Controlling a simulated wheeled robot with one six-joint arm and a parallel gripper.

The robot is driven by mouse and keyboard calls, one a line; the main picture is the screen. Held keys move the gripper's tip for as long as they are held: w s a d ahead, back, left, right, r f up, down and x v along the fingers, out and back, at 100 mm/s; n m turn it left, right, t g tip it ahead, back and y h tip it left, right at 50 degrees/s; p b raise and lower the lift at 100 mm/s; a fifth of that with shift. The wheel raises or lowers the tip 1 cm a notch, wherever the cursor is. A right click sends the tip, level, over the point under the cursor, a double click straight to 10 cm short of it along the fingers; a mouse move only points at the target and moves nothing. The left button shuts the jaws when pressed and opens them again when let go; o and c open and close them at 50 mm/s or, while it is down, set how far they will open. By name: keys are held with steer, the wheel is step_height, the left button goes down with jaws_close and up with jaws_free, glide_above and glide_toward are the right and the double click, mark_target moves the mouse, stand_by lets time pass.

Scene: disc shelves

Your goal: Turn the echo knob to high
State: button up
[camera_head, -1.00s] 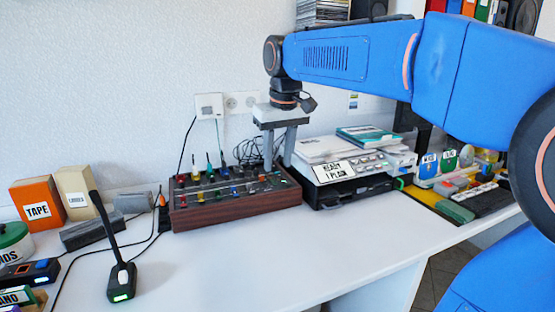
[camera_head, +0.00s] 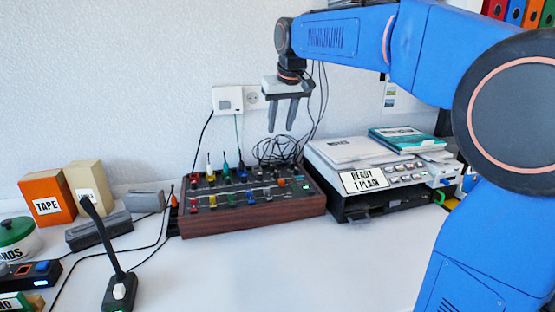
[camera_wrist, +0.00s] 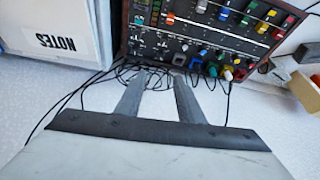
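The mixer (camera_head: 250,217) is a wood-sided box with a dark sloping panel of coloured sliders and small knobs. It stands on the white desk against the wall, and its panel also shows at the top of the wrist view (camera_wrist: 215,46). Which knob is the echo knob I cannot tell; the panel labels are too small to read. My gripper (camera_head: 281,130) hangs fingers down above the back right of the mixer, clear of it.
A printer-like machine (camera_head: 400,178) with a "READY 1 PLAIN" sign stands right of the mixer. Black cables (camera_head: 276,150) loop behind it. A desk microphone (camera_head: 120,290), an orange tape box (camera_head: 46,206) and a cream box (camera_head: 85,178) are at left.

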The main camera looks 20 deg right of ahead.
mark_target(273, 166)
steer(key=x, duration=1.7)
steer(key=shift+s+f, duration=0.1)
steer(key=shift+s, duration=0.05)
steer(key=shift+c, duration=0.7)
jaws_close()
